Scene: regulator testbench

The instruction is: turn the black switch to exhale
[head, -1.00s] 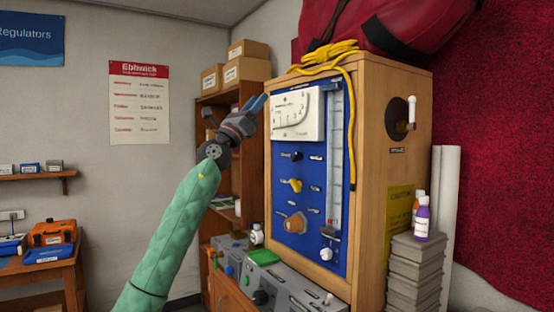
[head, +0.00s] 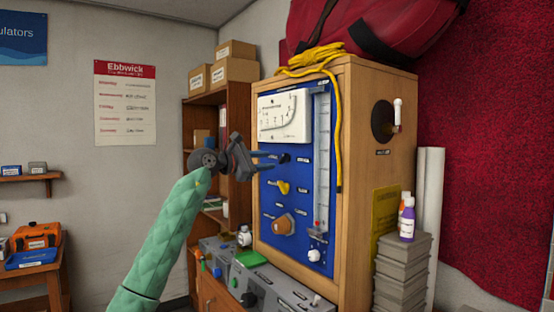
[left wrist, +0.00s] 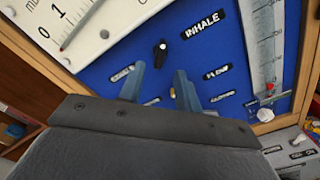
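The small black switch (head: 285,158) is on the upper middle of the blue panel (head: 265,180), below the white dial gauge. In the left wrist view the switch (left wrist: 161,55) has a white mark at its upper end, beside a label (left wrist: 202,25) reading INHALE. Another label (left wrist: 122,74) lies lower left of it, partly behind a finger and hard to read. My left gripper (head: 273,158) points at the panel, level with the switch. Its fingers (left wrist: 158,75) are apart, with nothing between them; the switch appears just beyond the tips. My right gripper is not in view.
A yellow knob (head: 284,187) and an orange-brown knob (head: 284,225) sit lower on the panel. The white gauge (head: 284,117) is above, the clear tube (head: 322,160) to the right. A yellow cord (head: 338,130) hangs down the cabinet edge. Grey boxes (head: 250,262) stand below.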

